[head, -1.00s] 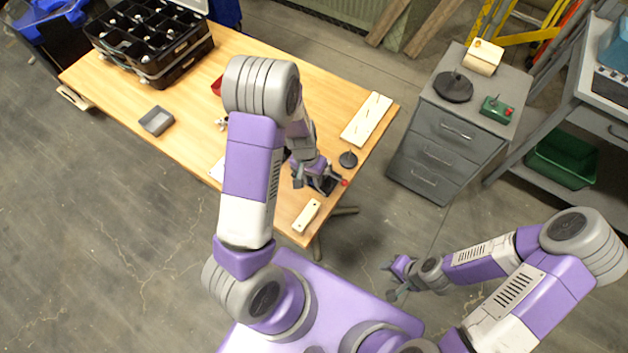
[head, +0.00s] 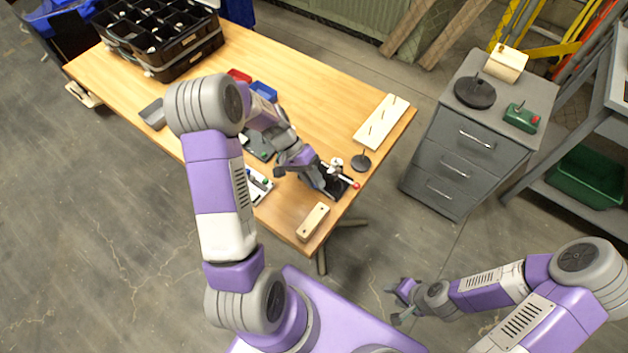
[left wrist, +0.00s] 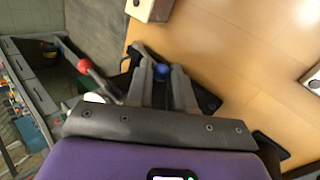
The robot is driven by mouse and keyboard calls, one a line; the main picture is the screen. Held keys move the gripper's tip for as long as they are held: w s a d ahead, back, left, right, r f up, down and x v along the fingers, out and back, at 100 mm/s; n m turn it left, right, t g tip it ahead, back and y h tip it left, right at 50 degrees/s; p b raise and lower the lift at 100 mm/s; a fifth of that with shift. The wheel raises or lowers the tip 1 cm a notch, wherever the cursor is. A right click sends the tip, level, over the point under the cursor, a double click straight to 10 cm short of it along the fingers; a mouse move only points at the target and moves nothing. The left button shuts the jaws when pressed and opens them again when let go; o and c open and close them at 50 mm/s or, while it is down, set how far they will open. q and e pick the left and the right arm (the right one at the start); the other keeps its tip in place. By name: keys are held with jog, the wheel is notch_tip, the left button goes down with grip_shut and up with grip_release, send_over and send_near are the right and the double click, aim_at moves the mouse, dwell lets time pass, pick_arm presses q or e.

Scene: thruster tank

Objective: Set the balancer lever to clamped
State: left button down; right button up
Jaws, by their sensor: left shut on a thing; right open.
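The balancer (head: 336,188) has a dark base and stands near the table's right front edge. A rod with a red ball end (head: 356,185) sticks out of it to the right; the red ball also shows in the left wrist view (left wrist: 84,65). My left gripper (head: 323,184) is at the balancer, coming from the upper left. In the left wrist view its fingers (left wrist: 160,88) are around a blue knob (left wrist: 162,71), which I take for the balancer lever's end. The lever's shaft is mostly hidden. My right gripper (head: 400,302) is open and empty, off the table's front.
A pale block with holes (head: 313,221) lies just in front of the balancer. A dark round weight (head: 361,162) and a pegged board (head: 381,122) are behind it. Trays and a tool board lie left. A grey drawer cabinet (head: 465,150) stands right, past a floor gap.

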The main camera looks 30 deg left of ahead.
pick_arm(q)
jog(key=shift+s+f, duration=0.15)
jog(key=shift+f, duration=0.05)
jog(key=c, duration=1)
grip_release()
